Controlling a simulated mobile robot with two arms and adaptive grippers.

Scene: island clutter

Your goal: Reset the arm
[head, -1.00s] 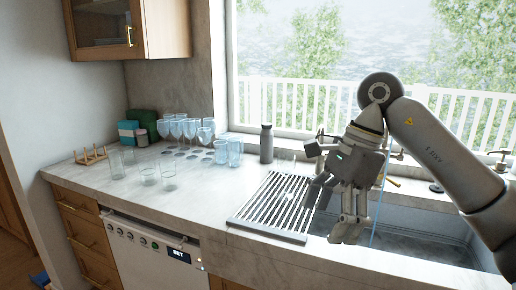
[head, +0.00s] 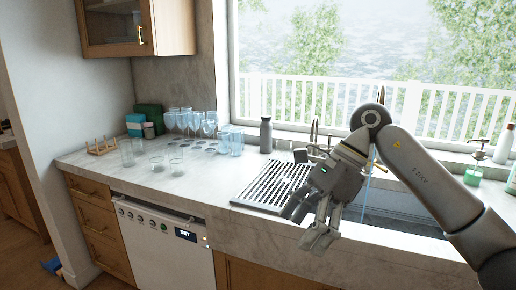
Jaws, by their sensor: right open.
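My right arm comes in from the right in the head view. Its gripper (head: 308,228) hangs over the front edge of the counter, in front of the sink (head: 400,205) and the drying rack (head: 268,186). Its fingers point down and are open, with nothing seen between them. The wrist hides part of the sink and faucet. My left gripper is not in view.
A dark bottle (head: 266,135) stands by the window. Soap bottles (head: 478,150) stand at the right. The counter's front middle (head: 185,190) is clear.

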